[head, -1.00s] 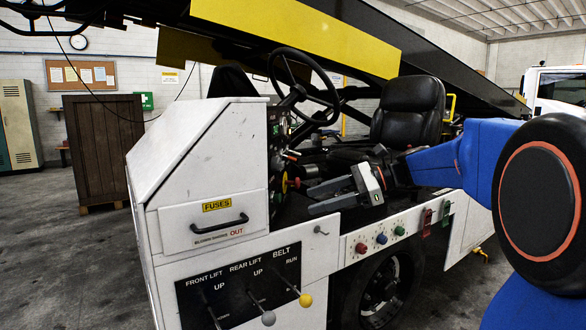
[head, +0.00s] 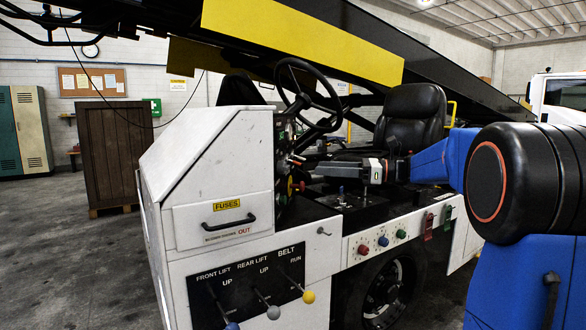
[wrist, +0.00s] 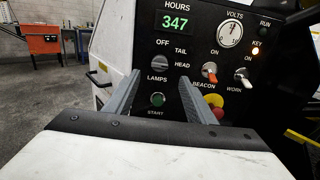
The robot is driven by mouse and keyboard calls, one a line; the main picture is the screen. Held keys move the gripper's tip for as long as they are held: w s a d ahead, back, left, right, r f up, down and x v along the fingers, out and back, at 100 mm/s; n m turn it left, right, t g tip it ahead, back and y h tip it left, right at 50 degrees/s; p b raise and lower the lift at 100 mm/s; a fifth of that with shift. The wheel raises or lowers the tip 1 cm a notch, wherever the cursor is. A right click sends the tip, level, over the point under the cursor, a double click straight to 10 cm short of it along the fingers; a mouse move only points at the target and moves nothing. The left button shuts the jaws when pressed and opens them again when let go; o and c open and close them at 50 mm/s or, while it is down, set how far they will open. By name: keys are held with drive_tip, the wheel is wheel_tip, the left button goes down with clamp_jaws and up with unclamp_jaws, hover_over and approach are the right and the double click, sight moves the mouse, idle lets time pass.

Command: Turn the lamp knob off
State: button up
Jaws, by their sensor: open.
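The lamp knob (wrist: 162,61) is a small dark round knob on the black dash panel in the wrist view. OFF is printed above it, TAIL and HEAD to its right, and LAMPS below. Its pointer is too small to read surely. My gripper (wrist: 159,78) is open, its two grey fingers reaching toward the panel with nothing between them. The knob appears just beyond and between the fingertips, apparently untouched. In the head view my gripper (head: 306,168) is at the dash beside the steering column; the lamp knob is not distinguishable there.
Below the knob is a green START button (wrist: 157,99). To the right are the beacon switch (wrist: 210,72), the worklight switch (wrist: 244,77) and a red-and-yellow stop button (wrist: 213,108). The steering wheel (head: 304,88) rises above my gripper, and the seat (head: 411,118) is behind.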

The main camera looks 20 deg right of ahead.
sight(289, 166)
drive_tip(key=x, duration=1)
drive_tip(key=shift+w+a, duration=0.1)
drive_tip(key=shift+a, duration=0.1)
drive_tip(key=shift+c, duration=0.3)
drive_tip(key=c, duration=1)
